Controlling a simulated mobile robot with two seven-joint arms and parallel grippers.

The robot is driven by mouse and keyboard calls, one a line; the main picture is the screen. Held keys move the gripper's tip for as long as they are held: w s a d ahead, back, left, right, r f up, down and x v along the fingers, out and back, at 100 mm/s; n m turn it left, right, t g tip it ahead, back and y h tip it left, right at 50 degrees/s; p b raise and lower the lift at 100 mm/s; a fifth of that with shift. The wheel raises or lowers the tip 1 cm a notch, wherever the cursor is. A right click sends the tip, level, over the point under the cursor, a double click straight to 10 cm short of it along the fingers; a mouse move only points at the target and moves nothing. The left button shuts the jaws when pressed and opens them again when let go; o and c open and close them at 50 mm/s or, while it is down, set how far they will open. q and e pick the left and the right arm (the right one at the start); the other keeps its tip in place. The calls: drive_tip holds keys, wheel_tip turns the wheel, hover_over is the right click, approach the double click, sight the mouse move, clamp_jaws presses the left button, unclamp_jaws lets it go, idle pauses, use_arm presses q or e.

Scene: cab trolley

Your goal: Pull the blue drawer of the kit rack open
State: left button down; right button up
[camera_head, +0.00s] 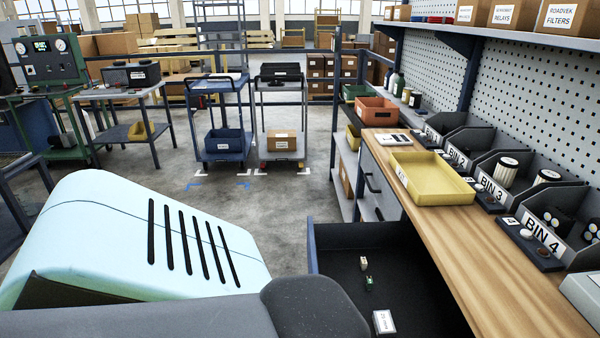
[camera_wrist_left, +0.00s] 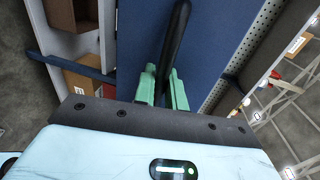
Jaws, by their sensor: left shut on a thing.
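The blue drawer (camera_head: 312,248) stands pulled out from the workbench, its dark inside open to view. Inside lie a small pale piece (camera_head: 363,263), a small green piece (camera_head: 369,284) and a white labelled box (camera_head: 384,322). In the left wrist view the blue drawer front (camera_wrist_left: 140,35) fills the middle, with a black bar handle (camera_wrist_left: 176,40) on it. My left gripper (camera_wrist_left: 162,88) has its green fingers shut on the handle, one on each side. In the head view my own arm hides this gripper and the handle. My right gripper is in neither view.
The wooden bench top (camera_head: 475,240) runs along the right, with a yellow tray (camera_head: 430,190) and several labelled bins. Closed drawers with dark handles sit under it beyond the open one. Two trolleys (camera_head: 218,120) stand at the back; the grey floor (camera_head: 270,200) between is clear.

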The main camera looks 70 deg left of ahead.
use_arm(q)
drive_tip(key=c, duration=1.8)
unclamp_jaws()
drive_tip(key=shift+o, duration=0.2)
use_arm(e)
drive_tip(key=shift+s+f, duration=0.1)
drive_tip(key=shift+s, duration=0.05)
